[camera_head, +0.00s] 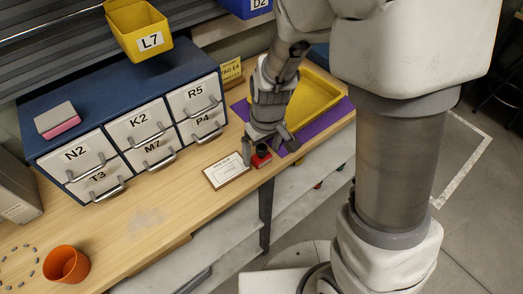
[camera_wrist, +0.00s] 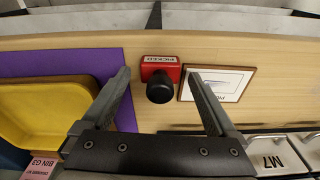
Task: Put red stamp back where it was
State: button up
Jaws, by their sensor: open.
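The red stamp (camera_head: 261,160) sits upright on the wooden bench near its front edge, just right of a framed card. In the wrist view the stamp (camera_wrist: 161,68) shows a white "PICKED" label and a round black knob (camera_wrist: 160,90). My gripper (camera_head: 268,148) is low over the bench at the stamp. In the wrist view the open fingers of my gripper (camera_wrist: 160,75) lie on either side of the stamp, with a gap on both sides. The right finger overlaps the edge of the framed card (camera_wrist: 232,82) in that view. Nothing is held.
A yellow bin (camera_head: 329,95) stands on a purple mat (camera_head: 333,118) behind my gripper. A blue cabinet (camera_head: 130,78) with labelled white drawers is at the left. An eraser-like block (camera_head: 57,120) lies on it. An orange cup (camera_head: 66,265) stands front left. The bench's front middle is clear.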

aim_at(265, 152)
jog(key=r, duration=0.3)
jog(key=r+p, duration=0.1)
jog(key=r, duration=0.3)
jog(key=s+r, duration=0.1)
jog(key=r, duration=0.3)
jog(key=shift+s+d+r+p, duration=0.1)
jog(key=shift+d+p, duration=0.25)
jog(key=s+d+r+m+t, duration=0.4)
jog(key=s+d+r, duration=0.6)
jog(key=r, duration=0.3)
jog(key=shift+s+m+h, duration=0.4)
jog(key=shift+s+m, duration=0.2)
jog(key=shift+m, duration=0.3)
jog(key=shift+r, duration=0.1)
